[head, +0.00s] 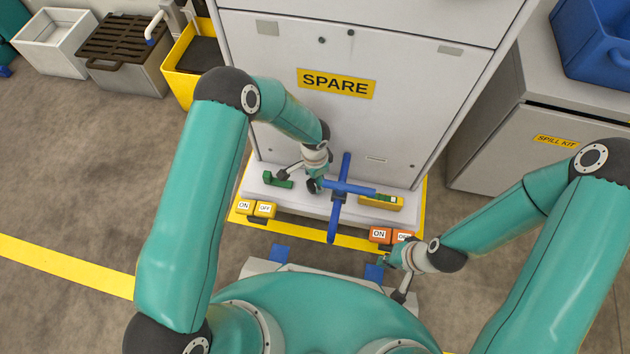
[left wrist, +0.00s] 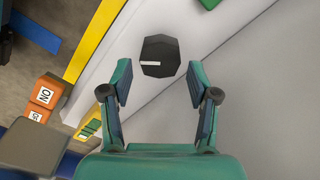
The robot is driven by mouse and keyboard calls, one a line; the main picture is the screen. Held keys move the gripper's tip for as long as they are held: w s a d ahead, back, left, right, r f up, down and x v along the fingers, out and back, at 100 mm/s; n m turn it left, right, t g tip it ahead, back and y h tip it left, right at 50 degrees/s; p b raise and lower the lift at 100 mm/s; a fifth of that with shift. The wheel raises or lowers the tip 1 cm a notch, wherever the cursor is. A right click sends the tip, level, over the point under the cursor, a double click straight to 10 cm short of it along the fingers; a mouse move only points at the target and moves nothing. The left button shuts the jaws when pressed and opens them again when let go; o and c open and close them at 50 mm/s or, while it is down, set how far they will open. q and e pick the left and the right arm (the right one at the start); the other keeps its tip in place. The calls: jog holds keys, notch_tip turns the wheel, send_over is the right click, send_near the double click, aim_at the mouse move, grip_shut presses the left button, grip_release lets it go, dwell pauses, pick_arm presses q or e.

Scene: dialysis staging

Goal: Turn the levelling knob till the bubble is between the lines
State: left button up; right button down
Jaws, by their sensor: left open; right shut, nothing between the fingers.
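A black many-sided knob (left wrist: 160,52) with a white mark on it sits on the white base in the left wrist view. My left gripper (head: 300,180) is open. In the left wrist view its two fingers (left wrist: 160,80) stand on either side of the knob's near edge; I cannot tell whether they touch it. In the head view my gripper hides the knob. The yellow level (head: 381,202) with a green window lies on the base to the right; part of it shows in the left wrist view (left wrist: 90,129). Its bubble is too small to tell. My right gripper (head: 402,293) is shut and empty.
A blue cross-shaped handle (head: 338,216) stands beside my left gripper. Yellow switches (head: 256,209) and orange switches (head: 381,235) line the base's front edge. The white SPARE cabinet (head: 400,80) rises behind. A green bracket-like piece (head: 270,180) is left of my left gripper.

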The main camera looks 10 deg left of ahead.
pick_arm(q)
notch_tip(320, 180, up, 9)
dwell(0.3)
dwell(0.4)
